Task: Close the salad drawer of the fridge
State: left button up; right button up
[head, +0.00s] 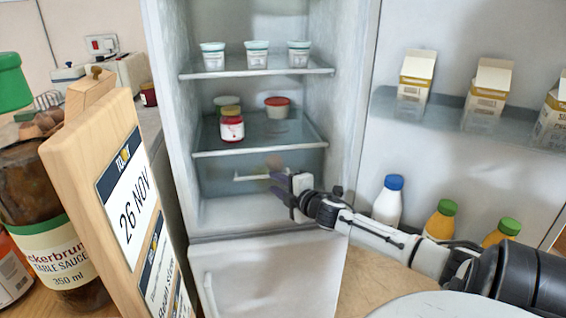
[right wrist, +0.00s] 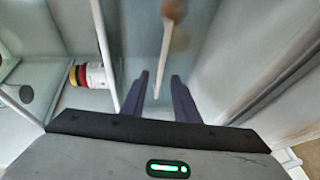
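The fridge (head: 265,245) stands open in the head view. Its salad drawer (head: 225,165) is the translucent bluish box under the lower glass shelf, with a pale horizontal handle (head: 249,178) on its front. I cannot tell how far it is pulled out. My right gripper (head: 277,184) is at the handle's right end. In the right wrist view its two dark fingers (right wrist: 160,90) are apart, with the pale handle bar (right wrist: 162,65) running between them; contact is unclear. A blurred brownish thing (right wrist: 172,9) shows beyond the bar. My left gripper is not in view.
Jars and a red-lidded tub (head: 277,107) stand on the lower shelf (head: 290,148), white pots above. The open door (head: 450,80) at right holds cartons and bottles (head: 388,200). A wooden board (head: 85,150) and sauce bottle (head: 50,230) stand at the left front.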

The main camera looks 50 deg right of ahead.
jog(key=v, duration=0.3)
jog(key=shift+s+r, duration=0.1)
jog(key=shift+s, duration=0.15)
jog(key=shift+a, duration=0.1)
dwell(0.3)
